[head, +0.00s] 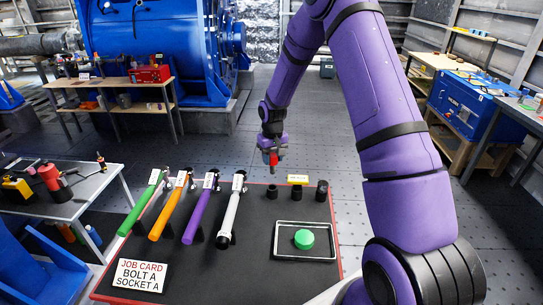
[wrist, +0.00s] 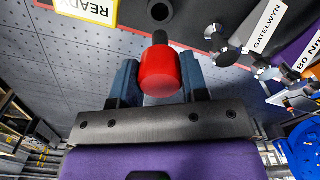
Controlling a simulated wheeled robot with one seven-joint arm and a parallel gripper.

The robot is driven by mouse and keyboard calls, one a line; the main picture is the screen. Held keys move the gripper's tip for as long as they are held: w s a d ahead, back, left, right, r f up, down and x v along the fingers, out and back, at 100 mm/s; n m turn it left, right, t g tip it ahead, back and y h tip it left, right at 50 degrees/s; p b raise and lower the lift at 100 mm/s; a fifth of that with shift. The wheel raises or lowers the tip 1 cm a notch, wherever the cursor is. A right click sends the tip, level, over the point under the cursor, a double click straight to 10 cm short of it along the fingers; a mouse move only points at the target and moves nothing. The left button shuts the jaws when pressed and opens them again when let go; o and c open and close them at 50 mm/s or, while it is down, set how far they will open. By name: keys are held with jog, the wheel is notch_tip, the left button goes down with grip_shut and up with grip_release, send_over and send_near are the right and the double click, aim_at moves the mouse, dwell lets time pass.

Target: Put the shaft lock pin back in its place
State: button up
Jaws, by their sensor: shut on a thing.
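My gripper (head: 272,155) is shut on a red-headed piece with a short dark stem, which looks like the shaft lock pin (wrist: 158,72). In the wrist view the red head sits between the two blue-grey fingers, and the dark stem points away from the palm. In the head view the red pin (head: 273,159) shows just below the fingers, beyond the far edge of the black-topped table (head: 255,260). I cannot tell its exact height. The pin's own place cannot be made out in these frames.
Green, orange, purple and white-grey handled tools lie on the table's left. Dark sockets (head: 297,192) stand at its far edge by a yellow-edged READY card (wrist: 88,8).

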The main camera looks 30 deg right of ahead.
aim_at(272, 173)
jog(key=shift+f, duration=2.85)
jog(key=shift+f, duration=2.8)
jog(key=o, duration=1.3)
notch_tip(272, 173, up, 11)
jog(key=shift+f, duration=0.1)
